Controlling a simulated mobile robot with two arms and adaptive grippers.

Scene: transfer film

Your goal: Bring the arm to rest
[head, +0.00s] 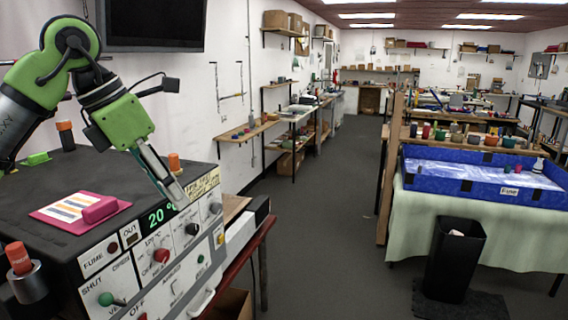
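My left arm, green and dark grey, comes in from the left. Its gripper (172,188) points down and to the right, over the front right edge of a dark-topped machine. I see the fingers nearly side-on and close together, so their gap is hard to judge. No held object is clear. The tips overlap the top of the control panel beside a yellow label (203,185); I cannot tell whether they touch. My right gripper is not in view.
On the machine top lie a pink tray (62,223) with striped sheets, a green block (38,158) and orange-capped items (66,136). The panel (130,262) has knobs and a lit "20" display. A blue basin (480,178) and black bin (455,260) stand right. The middle floor is clear.

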